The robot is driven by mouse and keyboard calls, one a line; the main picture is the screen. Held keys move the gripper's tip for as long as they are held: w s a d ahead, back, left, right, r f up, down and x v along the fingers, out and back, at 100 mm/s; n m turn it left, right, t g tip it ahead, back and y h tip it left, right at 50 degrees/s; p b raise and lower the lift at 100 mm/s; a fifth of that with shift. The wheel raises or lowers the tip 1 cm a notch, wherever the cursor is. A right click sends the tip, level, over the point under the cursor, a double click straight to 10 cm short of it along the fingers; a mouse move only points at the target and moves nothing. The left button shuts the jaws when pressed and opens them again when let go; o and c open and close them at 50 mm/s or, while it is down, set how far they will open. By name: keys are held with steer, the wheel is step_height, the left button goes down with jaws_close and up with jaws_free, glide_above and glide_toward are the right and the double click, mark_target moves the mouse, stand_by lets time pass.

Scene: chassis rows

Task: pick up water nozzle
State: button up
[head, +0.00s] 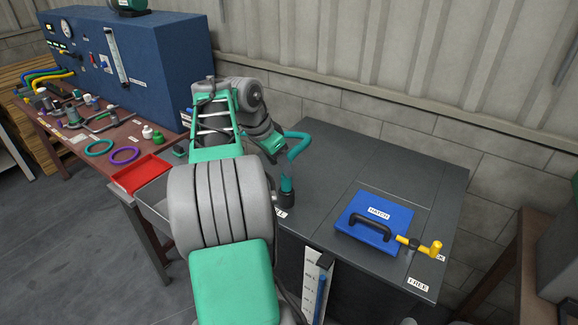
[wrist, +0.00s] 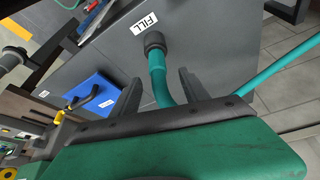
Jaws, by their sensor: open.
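The water nozzle (head: 298,150) is a teal bent pipe. Its lower end stands in a black collar (head: 287,199) on the grey bench top. In the wrist view the nozzle (wrist: 159,78) rises from the collar (wrist: 154,41) beside a FILL label (wrist: 145,23). My gripper (wrist: 159,84) is open, with one dark finger on each side of the teal pipe and gaps visible. In the head view my arm covers most of the gripper, and whether the fingers touch the pipe cannot be told there.
A blue hatch lid (head: 375,222) with a black handle and a yellow valve lever (head: 425,245) lie to the right on the bench. A red tray (head: 140,174) and a cluttered brown table (head: 95,150) stand left. A wall runs behind.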

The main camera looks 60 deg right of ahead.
mark_target(287, 180)
steer(key=x, duration=0.7)
steer(key=shift+s+a+f+p, duration=0.1)
steer(key=shift+a+f+p, duration=0.2)
steer(key=shift+f, duration=0.1)
jaws_close()
